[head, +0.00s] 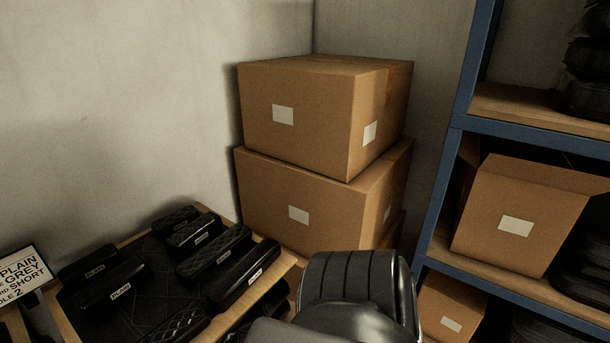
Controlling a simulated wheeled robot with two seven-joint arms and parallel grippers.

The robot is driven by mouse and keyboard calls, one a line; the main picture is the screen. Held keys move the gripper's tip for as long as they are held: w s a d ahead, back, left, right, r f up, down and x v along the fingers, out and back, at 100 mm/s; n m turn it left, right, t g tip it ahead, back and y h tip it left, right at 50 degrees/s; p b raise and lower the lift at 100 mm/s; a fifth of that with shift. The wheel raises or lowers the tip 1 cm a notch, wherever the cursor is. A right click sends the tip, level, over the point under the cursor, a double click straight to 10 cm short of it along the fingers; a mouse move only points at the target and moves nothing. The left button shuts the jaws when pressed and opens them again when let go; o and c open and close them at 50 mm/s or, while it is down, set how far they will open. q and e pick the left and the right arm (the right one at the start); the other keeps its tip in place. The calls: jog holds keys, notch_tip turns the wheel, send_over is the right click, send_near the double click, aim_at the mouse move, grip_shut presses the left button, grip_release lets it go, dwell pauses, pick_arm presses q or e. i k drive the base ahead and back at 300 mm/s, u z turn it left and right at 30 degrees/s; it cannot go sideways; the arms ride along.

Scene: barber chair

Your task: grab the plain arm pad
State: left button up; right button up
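Several dark arm pads lie on a wooden-edged tray or table (272,282) at the lower left. A smooth black pad (116,288) at its left end has a white label that seems to read PLAIN. Another black pad (88,264) just behind it also has a label that seems to read PLAIN. Quilted and smooth pads lie to the right, including a quilted one (180,219) at the back and a smooth one (243,274) at the right edge; their labels are too small to read. Neither of my grippers is in view.
A sign (20,272) at the left edge shows PLAIN, GREY, SHORT and a 2. A ribbed black cushion (352,278) stands at the bottom middle. Stacked cartons (305,110) fill the corner behind. A blue-framed shelf (450,170) with boxes stands at right.

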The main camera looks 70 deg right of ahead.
aim_at(224, 292)
jog(key=z, duration=2.35)
jog(key=k, duration=1.15)
jog(key=z, duration=0.5)
jog(key=i, duration=0.55)
jog(key=z, duration=0.25)
